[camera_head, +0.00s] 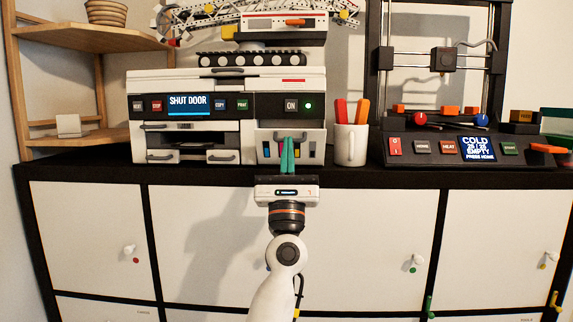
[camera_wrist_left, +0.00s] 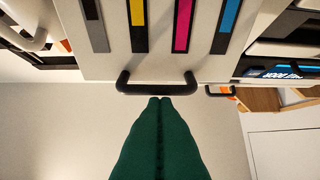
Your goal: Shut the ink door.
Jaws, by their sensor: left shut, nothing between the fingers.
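The white ink door (camera_head: 264,147) is at the lower right of the printer (camera_head: 220,86), whose screen (camera_head: 188,105) reads SHUT DOOR. How far the door leans out is hard to tell. In the left wrist view, the ink door (camera_wrist_left: 110,50) fills the top, with black, yellow, magenta and cyan strips and a dark handle (camera_wrist_left: 157,89) at its edge. My left gripper (camera_head: 287,140) has green fingers, shut and empty, in front of the door and covering its middle. In the wrist view its fingertips (camera_wrist_left: 160,99) lie close to the handle; contact is unclear. My right gripper is not in view.
A white mug (camera_head: 350,145) with red and orange handles stands just right of the ink door. A 3D printer (camera_head: 432,150) stands farther right. Drawers (camera_head: 186,141) are left of the door. A wooden shelf (camera_head: 90,137) stands at the left. The dark cabinet top has little bare room.

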